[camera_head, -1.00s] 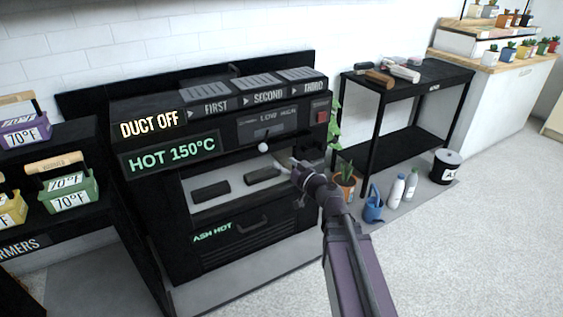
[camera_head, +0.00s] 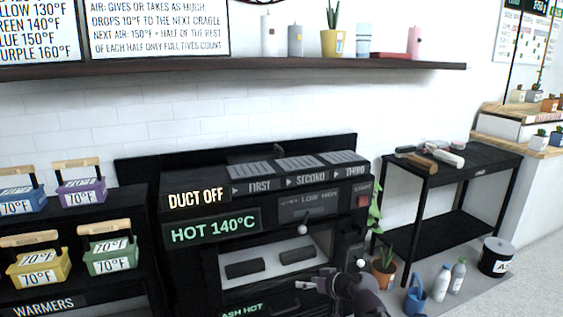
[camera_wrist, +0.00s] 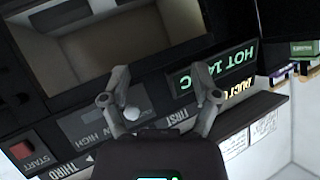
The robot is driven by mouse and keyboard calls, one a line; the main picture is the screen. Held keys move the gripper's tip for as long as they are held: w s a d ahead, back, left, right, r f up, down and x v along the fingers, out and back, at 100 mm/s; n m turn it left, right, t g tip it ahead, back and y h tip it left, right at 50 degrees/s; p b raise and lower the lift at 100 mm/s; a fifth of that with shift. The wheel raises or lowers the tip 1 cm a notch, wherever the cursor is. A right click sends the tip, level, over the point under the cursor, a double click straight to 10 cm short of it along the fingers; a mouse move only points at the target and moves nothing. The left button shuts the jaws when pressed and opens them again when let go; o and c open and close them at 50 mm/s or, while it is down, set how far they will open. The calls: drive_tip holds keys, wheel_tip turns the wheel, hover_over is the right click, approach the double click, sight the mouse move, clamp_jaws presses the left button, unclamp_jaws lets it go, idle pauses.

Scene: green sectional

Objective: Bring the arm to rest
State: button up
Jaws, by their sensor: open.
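My gripper (camera_head: 312,285) is in front of the oven-like black machine (camera_head: 190,240), low in the head view. In the wrist view my gripper (camera_wrist: 162,92) has its two fingers spread apart with nothing between them that it holds. A pale round knob (camera_wrist: 131,114) of the machine shows beyond the fingers; it also shows in the head view (camera_head: 302,230). The machine's display (camera_head: 205,232) reads HOT 140°C, and the sign above reads DUCT OFF. Two dark blocks (camera_head: 244,269) lie in its open bay. My arm comes in from the bottom of the head view.
A rack at left holds several coloured 70°F warmers (camera_head: 110,255). A black side table (camera_head: 455,165) with tools stands at right. A potted plant (camera_head: 383,273), blue watering can (camera_head: 415,296), bottles (camera_head: 442,282) and black bin (camera_head: 496,257) stand on the floor. A shelf (camera_head: 250,73) runs above.

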drive_tip(key=s+d+f+m+g+h+p, duration=0.1)
drive_tip(key=s+d+f+m+g+h, duration=0.25)
drive_tip(key=s+d+h, duration=0.2)
drive_tip(key=s+d+f+m+g+h+p, duration=0.2)
drive_tip(key=s+d+f+g+h, duration=0.25)
drive_tip(key=s, duration=0.25)
wheel_tip(320, 180, up, 38)
drive_tip(key=p, duration=3.6)
drive_tip(key=shift+w+a+y+p, duration=0.15)
drive_tip(key=shift+a+y+p, duration=0.25)
